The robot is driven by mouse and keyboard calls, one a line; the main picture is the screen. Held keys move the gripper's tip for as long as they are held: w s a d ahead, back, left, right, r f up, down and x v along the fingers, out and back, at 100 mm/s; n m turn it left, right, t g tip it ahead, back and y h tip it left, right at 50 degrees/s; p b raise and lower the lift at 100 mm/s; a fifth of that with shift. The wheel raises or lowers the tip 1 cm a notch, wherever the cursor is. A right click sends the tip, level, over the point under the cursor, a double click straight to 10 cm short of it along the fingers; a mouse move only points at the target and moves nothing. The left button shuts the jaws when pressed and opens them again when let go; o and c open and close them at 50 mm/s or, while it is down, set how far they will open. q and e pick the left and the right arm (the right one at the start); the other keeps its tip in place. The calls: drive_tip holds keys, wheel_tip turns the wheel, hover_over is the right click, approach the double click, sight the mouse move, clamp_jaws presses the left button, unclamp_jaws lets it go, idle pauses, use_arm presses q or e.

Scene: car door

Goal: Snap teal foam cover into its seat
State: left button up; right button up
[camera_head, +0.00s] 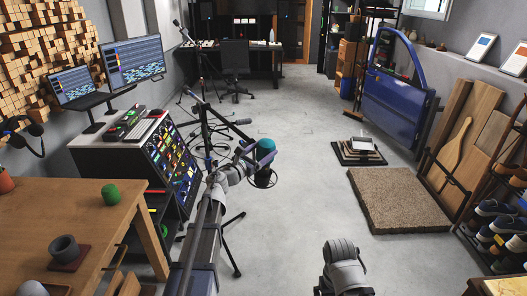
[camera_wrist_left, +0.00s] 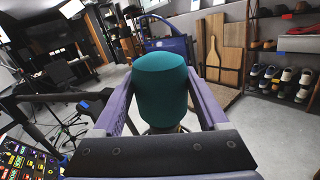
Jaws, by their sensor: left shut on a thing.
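The teal foam cover (camera_head: 265,144) is a rounded cap, upright at the end of my left arm. My left gripper (camera_head: 258,160) is shut on it. In the left wrist view the cover (camera_wrist_left: 161,88) stands between the two purple fingers (camera_wrist_left: 158,103). A dark round ring mount (camera_head: 265,179) shows just below the cover in the head view, probably its seat. Part of a dark shape (camera_wrist_left: 166,129) shows under the cover in the wrist view. Whether the cover touches the mount is hidden. My right gripper is out of view; only part of that arm shows at the bottom.
A microphone stand (camera_head: 235,218) stands behind and beside my left arm. A mixer rack (camera_head: 172,160) stands at left. The floor to the right is clear up to the brown mat (camera_head: 398,200).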

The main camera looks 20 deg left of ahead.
sight(259, 157)
use_arm(q)
drive_tip(key=shift+w+a+f+b, duration=0.1)
drive_tip(key=shift+f+b, duration=0.65)
drive_tip(key=shift+f, duration=0.1)
drive_tip(key=o, duration=1.2)
drive_tip(key=v, duration=0.8)
drive_tip(key=shift+w, duration=0.1)
